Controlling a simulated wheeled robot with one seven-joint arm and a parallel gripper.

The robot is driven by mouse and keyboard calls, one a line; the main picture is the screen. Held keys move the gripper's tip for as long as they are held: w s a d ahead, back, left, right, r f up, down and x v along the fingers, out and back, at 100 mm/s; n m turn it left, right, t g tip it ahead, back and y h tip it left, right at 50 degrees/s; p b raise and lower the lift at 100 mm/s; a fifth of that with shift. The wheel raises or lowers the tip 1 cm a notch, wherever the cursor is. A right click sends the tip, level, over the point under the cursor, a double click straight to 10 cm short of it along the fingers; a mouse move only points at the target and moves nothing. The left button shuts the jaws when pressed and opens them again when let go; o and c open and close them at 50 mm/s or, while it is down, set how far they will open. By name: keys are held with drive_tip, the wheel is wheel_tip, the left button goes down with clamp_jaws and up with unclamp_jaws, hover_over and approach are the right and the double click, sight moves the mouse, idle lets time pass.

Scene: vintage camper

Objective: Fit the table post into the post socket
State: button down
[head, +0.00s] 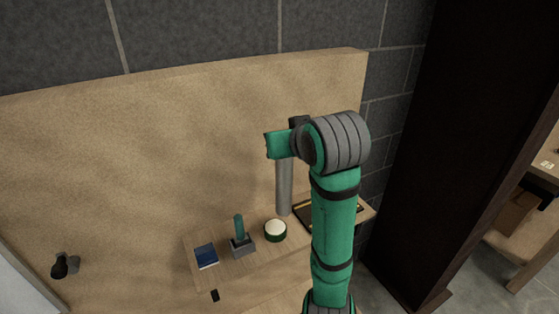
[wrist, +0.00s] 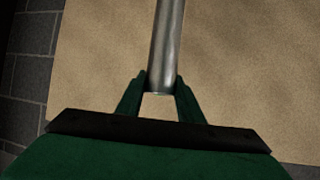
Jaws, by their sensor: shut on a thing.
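The table post is a plain grey metal cylinder (head: 284,185). In the head view it hangs roughly upright below my green hand, its lower end close to the wooden table top or just in front of it; I cannot tell whether they touch. In the wrist view the post (wrist: 167,45) runs up from between the fingers of my gripper (wrist: 160,88), which is shut on it near one end. In the head view the fingertips are not clearly visible. I cannot make out the post socket for certain in either view.
A tan panel (head: 130,170) stands behind.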

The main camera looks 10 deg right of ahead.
drive_tip(key=w+f, duration=0.7)
drive_tip(key=f, duration=0.3)
drive_tip(key=shift+w, duration=0.2)
drive_tip(key=shift+f, duration=0.15)
drive_tip(key=c, duration=1.2)
unclamp_jaws()
